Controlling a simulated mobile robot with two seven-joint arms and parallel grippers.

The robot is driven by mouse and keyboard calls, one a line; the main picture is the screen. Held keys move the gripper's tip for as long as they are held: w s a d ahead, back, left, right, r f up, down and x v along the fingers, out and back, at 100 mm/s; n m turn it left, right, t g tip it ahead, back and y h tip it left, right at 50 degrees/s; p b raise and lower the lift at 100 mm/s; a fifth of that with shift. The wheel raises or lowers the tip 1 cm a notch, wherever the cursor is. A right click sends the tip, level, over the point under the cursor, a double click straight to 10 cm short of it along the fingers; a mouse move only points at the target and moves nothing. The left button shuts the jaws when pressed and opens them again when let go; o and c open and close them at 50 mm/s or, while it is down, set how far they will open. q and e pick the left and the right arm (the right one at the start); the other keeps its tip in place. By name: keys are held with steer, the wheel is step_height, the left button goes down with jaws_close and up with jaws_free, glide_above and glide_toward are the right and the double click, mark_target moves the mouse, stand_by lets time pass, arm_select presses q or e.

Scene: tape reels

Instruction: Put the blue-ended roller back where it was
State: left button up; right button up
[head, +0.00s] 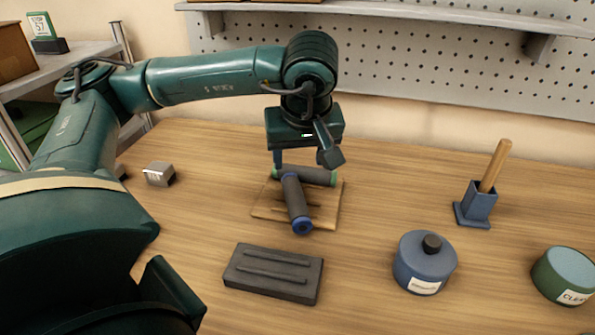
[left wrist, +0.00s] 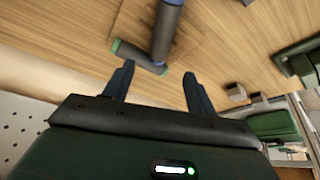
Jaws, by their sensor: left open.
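The blue-ended roller (head: 296,202) is a dark grey cylinder with blue ends. It lies lengthwise over a small wooden board (head: 262,211), its near end toward the board's front edge. A green-ended roller (head: 318,176) lies crosswise behind it; the blue-ended roller's far end overlaps it in view, and I cannot tell whether they touch. My left gripper (head: 303,160) is open and empty, just above and behind the rollers' meeting point. In the left wrist view, the blue-ended roller (left wrist: 166,30) and green-ended roller (left wrist: 138,57) show beyond the open fingers (left wrist: 157,84). My right gripper is out of view.
A dark ridged block (head: 273,273) lies in front of the board. A blue lidded pot (head: 423,266), a green tin (head: 566,275) and a blue holder (head: 477,206) with a wooden handle stand to the right. A small grey block (head: 160,174) sits left. A pegboard stands behind.

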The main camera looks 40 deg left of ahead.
arm_select(q)
steer(key=v, duration=0.2)
steer(key=shift+d+r, duration=0.1)
steer(key=shift+r, duration=0.15)
stand_by(0.4)
